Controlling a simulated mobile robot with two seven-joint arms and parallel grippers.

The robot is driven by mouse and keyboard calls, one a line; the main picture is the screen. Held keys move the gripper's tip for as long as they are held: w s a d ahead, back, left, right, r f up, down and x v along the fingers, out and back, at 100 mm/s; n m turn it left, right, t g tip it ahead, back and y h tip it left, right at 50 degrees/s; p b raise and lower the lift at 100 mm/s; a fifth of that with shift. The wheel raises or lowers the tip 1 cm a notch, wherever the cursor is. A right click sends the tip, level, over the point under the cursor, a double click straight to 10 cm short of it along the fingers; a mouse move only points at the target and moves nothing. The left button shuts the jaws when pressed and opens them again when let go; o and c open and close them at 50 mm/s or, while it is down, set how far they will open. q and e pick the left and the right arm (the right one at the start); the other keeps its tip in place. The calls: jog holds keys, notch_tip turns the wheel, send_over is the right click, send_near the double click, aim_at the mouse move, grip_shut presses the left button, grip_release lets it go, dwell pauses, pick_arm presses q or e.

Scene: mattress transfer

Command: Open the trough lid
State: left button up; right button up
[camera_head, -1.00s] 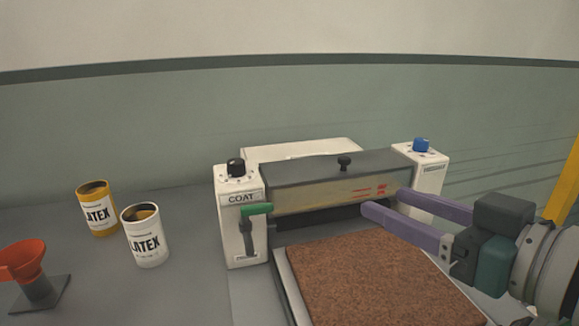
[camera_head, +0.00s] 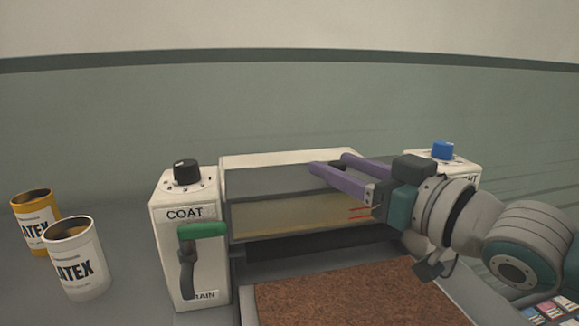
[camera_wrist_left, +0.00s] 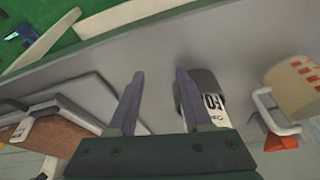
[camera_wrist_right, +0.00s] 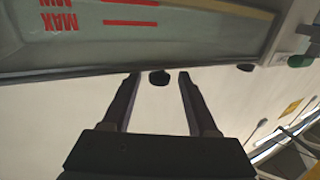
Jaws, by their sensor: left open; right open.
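The trough (camera_head: 290,218) has a clear, yellowish front with red marks and stands between two white posts. My right gripper (camera_head: 328,164) is open over the lid, coming from the right. My left gripper (camera_wrist_left: 160,75) is open and empty in the left wrist view, away from the lid, and outside the head view.
The COAT post (camera_head: 190,240) with black dial and green-handled lever stands left of the trough. A blue knob (camera_head: 443,150) tops the right post. A brown mat (camera_head: 350,295) lies in front. A yellow can (camera_head: 35,205) and white LATEX can (camera_head: 78,265) stand at left.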

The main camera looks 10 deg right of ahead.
jog(key=shift+w+a, duration=0.2)
jog(key=shift+w, duration=0.4)
grip_shut()
dwell(1.1)
